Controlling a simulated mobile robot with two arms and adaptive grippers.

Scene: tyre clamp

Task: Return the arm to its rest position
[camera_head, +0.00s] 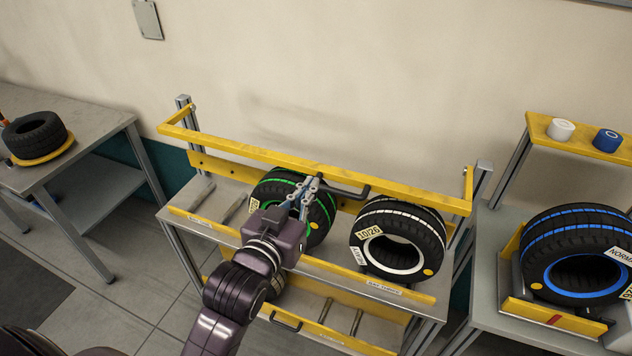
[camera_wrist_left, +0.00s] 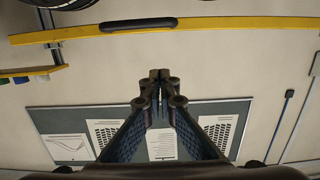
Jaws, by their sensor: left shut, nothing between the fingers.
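My left gripper (camera_head: 312,183) is shut and empty at the middle of the tyre rack. In the head view its fingertips overlap the left end of the black handle (camera_head: 347,192) on the yellow clamp bar (camera_head: 400,185). In the left wrist view the shut fingertips (camera_wrist_left: 156,75) stand apart from the handle (camera_wrist_left: 138,24) and the yellow bar (camera_wrist_left: 228,22). Behind my left gripper is a green-striped tyre (camera_head: 326,212), partly hidden by it. A white-striped tyre (camera_head: 408,222) stands to its right on the same rack. My right gripper is not in view.
A blue-striped tyre (camera_head: 568,224) stands on the right stand, below a yellow shelf with a white roll (camera_head: 560,129) and a blue roll (camera_head: 607,140). A side table (camera_head: 88,134) at the left holds a black tyre (camera_head: 35,134). Floor is clear between table and rack.

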